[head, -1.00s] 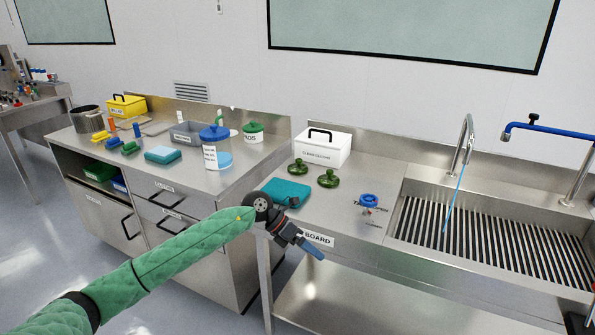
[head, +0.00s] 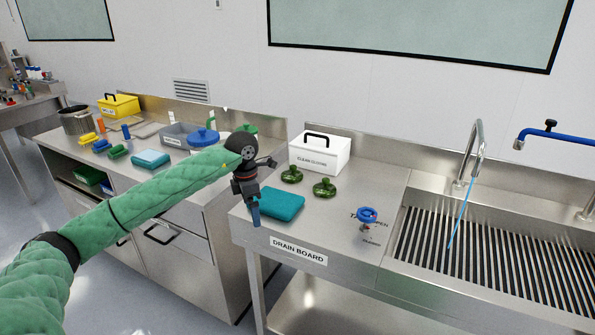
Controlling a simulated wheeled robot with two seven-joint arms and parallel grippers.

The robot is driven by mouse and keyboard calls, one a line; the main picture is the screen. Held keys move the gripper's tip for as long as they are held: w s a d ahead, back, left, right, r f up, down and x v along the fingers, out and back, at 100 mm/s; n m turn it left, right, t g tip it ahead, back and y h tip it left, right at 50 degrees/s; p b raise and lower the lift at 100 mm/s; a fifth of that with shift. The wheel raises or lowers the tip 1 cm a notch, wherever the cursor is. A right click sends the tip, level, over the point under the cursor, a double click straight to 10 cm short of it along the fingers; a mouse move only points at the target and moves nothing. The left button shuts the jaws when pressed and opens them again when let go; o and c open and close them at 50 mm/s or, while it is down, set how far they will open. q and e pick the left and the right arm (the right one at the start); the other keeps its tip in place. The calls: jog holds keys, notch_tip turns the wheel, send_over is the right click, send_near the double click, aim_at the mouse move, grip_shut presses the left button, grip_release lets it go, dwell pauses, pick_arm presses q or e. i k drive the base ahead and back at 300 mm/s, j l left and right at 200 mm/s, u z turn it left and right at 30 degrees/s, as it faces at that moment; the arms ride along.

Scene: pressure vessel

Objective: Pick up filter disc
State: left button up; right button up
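I cannot make out a filter disc for certain in the head view. My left arm comes in from the left, and my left gripper (head: 255,214) hangs over the left end of the drain board, beside a folded teal cloth (head: 281,205). Its blue-tipped end points down and no object shows in it, but I cannot tell whether its fingers are apart. The arm hides part of the left counter, including the body of the blue-lidded container (head: 203,136) and most of a green-lidded one (head: 246,129). My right gripper is not in view.
Two green valve-like parts (head: 324,187) and a blue-handled valve (head: 367,215) are on the drain board (head: 335,238). A white lidded box (head: 320,157) stands behind. The slatted sink (head: 480,245) is at right. A grey bin (head: 174,135) and light-blue cloth (head: 151,159) sit on the left counter.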

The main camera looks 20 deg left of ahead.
aim_at(293, 176)
jog(key=i, duration=1.1)
